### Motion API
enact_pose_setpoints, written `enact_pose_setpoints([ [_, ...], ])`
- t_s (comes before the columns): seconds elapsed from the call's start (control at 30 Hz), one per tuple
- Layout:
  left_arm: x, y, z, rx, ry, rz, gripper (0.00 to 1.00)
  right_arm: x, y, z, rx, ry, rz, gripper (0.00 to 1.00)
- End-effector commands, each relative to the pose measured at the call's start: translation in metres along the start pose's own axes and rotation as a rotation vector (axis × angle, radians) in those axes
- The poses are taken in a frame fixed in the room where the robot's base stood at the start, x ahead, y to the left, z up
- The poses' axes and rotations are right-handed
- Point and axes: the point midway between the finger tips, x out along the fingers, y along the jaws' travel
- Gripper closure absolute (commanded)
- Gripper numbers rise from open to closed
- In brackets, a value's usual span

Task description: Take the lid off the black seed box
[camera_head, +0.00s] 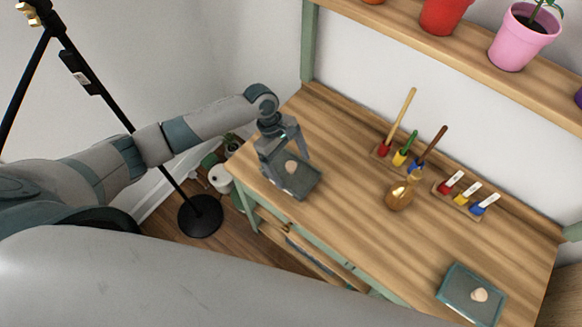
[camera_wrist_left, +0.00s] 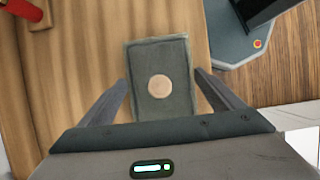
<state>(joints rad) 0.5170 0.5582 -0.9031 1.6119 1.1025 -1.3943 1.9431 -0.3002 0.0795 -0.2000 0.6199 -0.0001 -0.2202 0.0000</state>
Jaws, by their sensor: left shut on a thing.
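The dark grey box with its lid (camera_head: 300,186) is at the table's left end, a pale round knob on top. It also shows in the left wrist view (camera_wrist_left: 150,111), between the fingers. My left gripper (camera_head: 287,163) is over it from above, its two fingers at opposite sides and shut on the lid. I cannot tell whether the lid is raised, or whether the fingers also touch the box walls. A similar teal-edged box (camera_head: 459,291) with a pale knob sits at the table's front right. My right gripper is not in view.
A gold-brown jar (camera_head: 398,197) stands mid-table, before a rack of colored-headed tools (camera_head: 399,158) and a tray of labelled colored pieces (camera_head: 462,200). A shelf with pots (camera_head: 525,38) overhangs the back. A black stand (camera_head: 200,216) is on the floor at left.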

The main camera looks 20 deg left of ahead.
Motion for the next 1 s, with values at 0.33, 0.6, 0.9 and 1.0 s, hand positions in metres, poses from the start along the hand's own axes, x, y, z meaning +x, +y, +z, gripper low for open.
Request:
enact_pose_setpoints([
  [0.33, -0.015, 0.001, 0.006, 0.002, -0.001, 0.003, 0.35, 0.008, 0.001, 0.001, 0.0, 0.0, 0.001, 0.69],
  [0.6, -0.039, 0.0, 0.042, 0.006, -0.004, 0.002, 0.35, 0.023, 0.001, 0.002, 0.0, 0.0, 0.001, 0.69],
  [0.9, -0.049, -0.001, 0.108, 0.006, -0.004, 0.003, 0.35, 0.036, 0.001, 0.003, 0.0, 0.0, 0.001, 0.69],
  [1.0, -0.052, -0.002, 0.125, 0.004, -0.004, 0.002, 0.35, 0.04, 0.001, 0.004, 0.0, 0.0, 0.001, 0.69],
])
